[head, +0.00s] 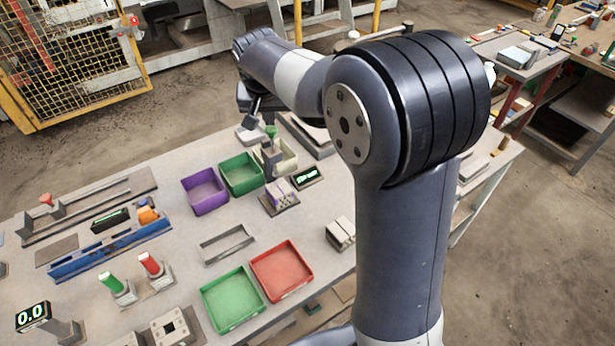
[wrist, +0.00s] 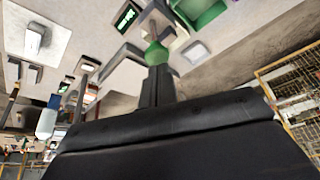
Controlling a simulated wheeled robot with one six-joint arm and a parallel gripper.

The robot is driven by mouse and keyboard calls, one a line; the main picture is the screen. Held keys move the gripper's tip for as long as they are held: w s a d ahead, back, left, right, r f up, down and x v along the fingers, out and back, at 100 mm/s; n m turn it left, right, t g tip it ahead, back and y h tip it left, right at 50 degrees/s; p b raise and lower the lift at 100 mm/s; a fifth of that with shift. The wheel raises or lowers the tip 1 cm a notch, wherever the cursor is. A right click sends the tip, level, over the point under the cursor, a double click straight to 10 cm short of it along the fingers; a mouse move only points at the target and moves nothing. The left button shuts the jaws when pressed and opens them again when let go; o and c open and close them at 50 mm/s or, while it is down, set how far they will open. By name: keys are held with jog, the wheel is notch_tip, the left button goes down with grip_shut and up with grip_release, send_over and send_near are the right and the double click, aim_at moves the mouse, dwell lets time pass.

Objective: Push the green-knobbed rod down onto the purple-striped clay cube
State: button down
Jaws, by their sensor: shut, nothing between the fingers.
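The green knob (head: 271,131) tops a rod on a grey stand at the back of the table. In the wrist view the green knob (wrist: 156,54) shows just beyond my fingertips; I cannot tell whether they touch it. My gripper (head: 251,117) is shut and empty, above and slightly left of the knob in the head view; its dark fingers also show in the wrist view (wrist: 157,72). The purple-striped clay cube (head: 279,192) sits on a small grey base in front of the stand. How the rod's lower end lies relative to the cube is unclear.
A dark display with green text (head: 307,177) stands right of the cube. Purple (head: 205,191) and green (head: 241,174) bins stand to its left. Red (head: 281,271) and green (head: 233,299) trays are nearer. Green-handled and red-handled (head: 150,264) fixtures stand at front left.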

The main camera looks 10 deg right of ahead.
aim_at(271, 130)
jog(key=shift+f+b, duration=1.8)
jog(key=shift+f, duration=0.8)
jog(key=shift+r, duration=0.1)
jog(key=shift+r+p, duration=2.8)
jog(key=shift+r, duration=0.7)
jog(key=shift+f, duration=0.15)
notch_tip(271, 130, down, 7)
jog(key=b, duration=0.5)
jog(key=shift+b, duration=0.35)
jog(key=shift+r, duration=0.25)
jog(key=shift+r, duration=0.1)
